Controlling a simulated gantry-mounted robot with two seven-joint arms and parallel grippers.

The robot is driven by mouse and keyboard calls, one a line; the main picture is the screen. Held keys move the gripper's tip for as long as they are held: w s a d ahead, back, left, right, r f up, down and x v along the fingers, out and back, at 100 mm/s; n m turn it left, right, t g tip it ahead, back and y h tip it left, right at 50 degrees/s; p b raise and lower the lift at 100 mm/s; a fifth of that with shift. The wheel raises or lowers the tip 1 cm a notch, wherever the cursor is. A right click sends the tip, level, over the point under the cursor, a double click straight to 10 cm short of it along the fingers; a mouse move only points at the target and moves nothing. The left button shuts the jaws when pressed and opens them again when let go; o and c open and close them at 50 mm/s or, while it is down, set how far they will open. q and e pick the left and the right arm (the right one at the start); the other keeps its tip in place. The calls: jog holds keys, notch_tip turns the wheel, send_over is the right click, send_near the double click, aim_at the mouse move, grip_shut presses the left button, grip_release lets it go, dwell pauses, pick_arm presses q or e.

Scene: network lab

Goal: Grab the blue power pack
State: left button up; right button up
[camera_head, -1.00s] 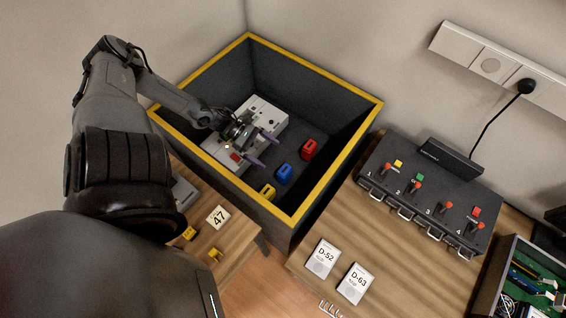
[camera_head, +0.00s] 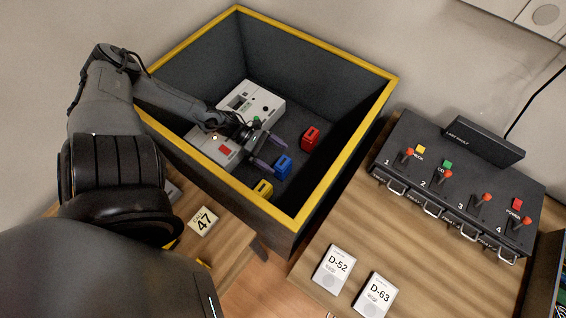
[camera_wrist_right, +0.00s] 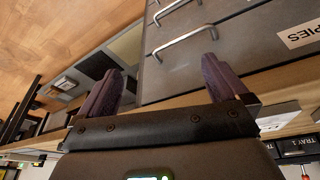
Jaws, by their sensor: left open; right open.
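The blue power pack (camera_head: 283,167) stands on the floor of a dark bin with a yellow rim (camera_head: 345,160), between a red pack (camera_head: 310,138) and a yellow pack (camera_head: 262,190). My left gripper (camera_head: 268,154) reaches into the bin from the left. Its purple fingers are apart, just left of the blue pack, with nothing visible between them. I cannot tell whether a finger touches the pack. My right gripper (camera_wrist_right: 160,90) shows in the right wrist view, open and empty, away from the bin in front of drawers.
A white and grey device (camera_head: 250,100) lies in the bin beneath and beside my left arm. The bin's walls surround the packs. A black switch panel (camera_head: 450,180) and cards D-52 (camera_head: 332,270) and D-63 (camera_head: 372,295) are on the wooden table at right. Drawers (camera_wrist_right: 230,45) stand beyond my right gripper.

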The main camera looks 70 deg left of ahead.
aim_at(281, 161)
pick_arm(q)
jog(key=shift+b+x, duration=0.3)
jog(key=shift+x, duration=0.45)
jog(key=b+x, duration=0.2)
jog(key=x, duration=0.2)
jog(key=shift+f, duration=0.15)
jog(key=shift+w+d+f, duration=0.1)
jog(key=shift+w+d, duration=0.1)
jog(key=c, duration=1.3)
